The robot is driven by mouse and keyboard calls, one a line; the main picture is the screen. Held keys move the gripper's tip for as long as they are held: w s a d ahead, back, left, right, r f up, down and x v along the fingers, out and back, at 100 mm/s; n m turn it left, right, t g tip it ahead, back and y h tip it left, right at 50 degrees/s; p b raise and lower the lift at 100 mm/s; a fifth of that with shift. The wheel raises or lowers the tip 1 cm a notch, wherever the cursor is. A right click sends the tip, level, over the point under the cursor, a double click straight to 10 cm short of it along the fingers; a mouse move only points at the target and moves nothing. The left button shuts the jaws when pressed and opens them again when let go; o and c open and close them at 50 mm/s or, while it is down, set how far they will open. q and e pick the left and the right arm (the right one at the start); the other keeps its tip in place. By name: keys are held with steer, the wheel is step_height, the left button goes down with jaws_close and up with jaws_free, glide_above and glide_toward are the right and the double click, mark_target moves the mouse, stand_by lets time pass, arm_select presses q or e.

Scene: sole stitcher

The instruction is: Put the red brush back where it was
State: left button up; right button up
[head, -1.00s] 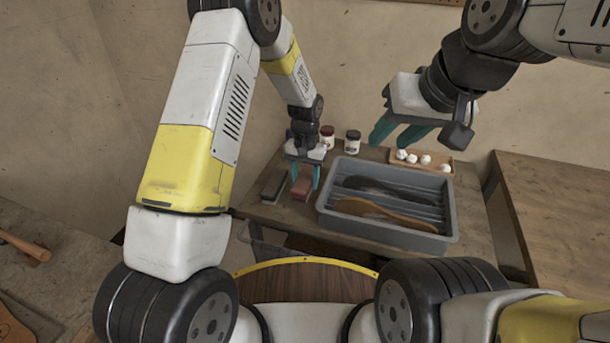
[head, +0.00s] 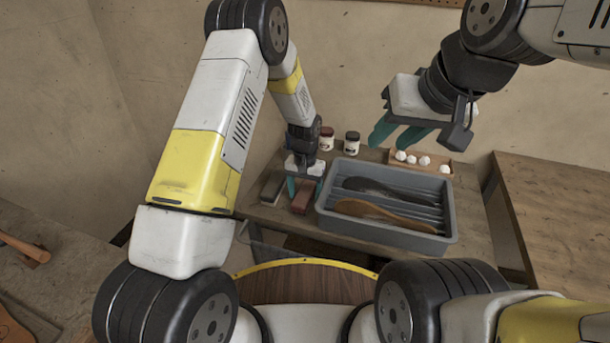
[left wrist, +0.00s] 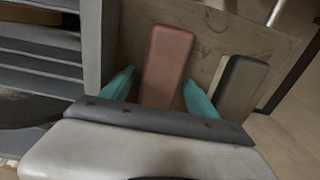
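The red brush (head: 302,201), a reddish block, lies on the small table beside a dark grey-green block (head: 272,187). In the left wrist view the red brush (left wrist: 166,62) lies between my fingertips, roughly parallel to the grey block (left wrist: 240,85). My left gripper (head: 305,187) is low over the red brush, pointing down. It is open: its teal fingers (left wrist: 159,92) stand on either side of the brush, with narrow gaps visible. The brush's near end is hidden in the wrist view by the gripper body. My right gripper (head: 397,135) is open and empty, above the back of the table.
Two small jars (head: 352,142) and a wooden holder with white balls (head: 443,157) stand behind. Another table (head: 560,215) is at right.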

arm_select(q)
steer(key=shift+r, duration=0.1)
step_height(320, 180, up, 12)
step_height(320, 180, up, 10)
steer(key=t, duration=0.1)
glide_above(305, 191)
steer(key=s+a, duration=0.3)
steer(key=a, duration=0.1)
steer(key=s+a+r+n+t+h, duration=0.2)
steer(key=s+a+r, duration=0.3)
steer(key=s+r, duration=0.3)
steer(key=s+a+r+t, duration=0.1)
steer(key=s+a+r, duration=0.1)
steer(key=s, duration=0.6)
steer(key=s+a+r+n+t, duration=0.1)
steer(key=s+a+r+t, duration=0.1)
steer(key=s+r, duration=0.3)
steer(key=s+a, duration=0.1)
steer(key=s, duration=0.1)
steer(key=shift+s+r, duration=0.15)
steer(key=shift+s, duration=0.2)
steer(key=shift+a, duration=0.1)
